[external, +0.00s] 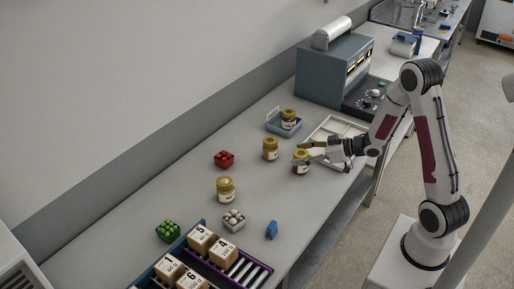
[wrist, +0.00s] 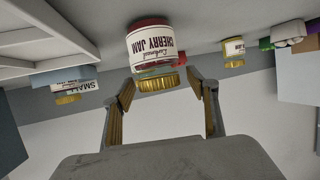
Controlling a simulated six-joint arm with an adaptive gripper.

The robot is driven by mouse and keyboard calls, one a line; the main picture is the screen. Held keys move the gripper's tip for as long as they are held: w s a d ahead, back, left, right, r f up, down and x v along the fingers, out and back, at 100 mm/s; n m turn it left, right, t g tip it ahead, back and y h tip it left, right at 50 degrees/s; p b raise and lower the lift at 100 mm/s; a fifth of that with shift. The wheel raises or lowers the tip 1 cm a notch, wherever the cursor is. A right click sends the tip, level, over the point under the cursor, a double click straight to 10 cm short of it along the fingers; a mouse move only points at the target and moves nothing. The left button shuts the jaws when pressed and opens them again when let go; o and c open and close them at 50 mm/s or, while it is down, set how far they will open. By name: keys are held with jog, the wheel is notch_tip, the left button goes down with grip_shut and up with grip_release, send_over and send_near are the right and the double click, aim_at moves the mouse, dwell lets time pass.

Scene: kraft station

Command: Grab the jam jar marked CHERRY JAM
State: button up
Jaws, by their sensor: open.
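The jar labelled CHERRY JAM (wrist: 152,42) has a red body, a white label and a gold lid. It appears upside down in the wrist view, just beyond the fingertips. In the external view the jar (external: 301,167) stands upright on the bench by the white tray. My gripper (external: 306,152) is open at the jar's upper part, its fingers spread. In the wrist view my gripper (wrist: 163,92) has one finger on each side of the lid's line, with nothing held. I cannot tell whether a finger touches the jar.
Other gold-lidded jars stand nearby: one (external: 270,149) just left, one (external: 225,190) further forward, and one (external: 288,119) in a blue tray (external: 273,128). A white divided tray (external: 318,133) lies behind. Red blocks (external: 224,159) and numbered boxes (external: 201,240) are further left.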

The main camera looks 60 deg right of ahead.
jog(key=c, duration=1.5)
jog(key=shift+r, duration=0.25)
jog(key=shift+r, duration=4.85)
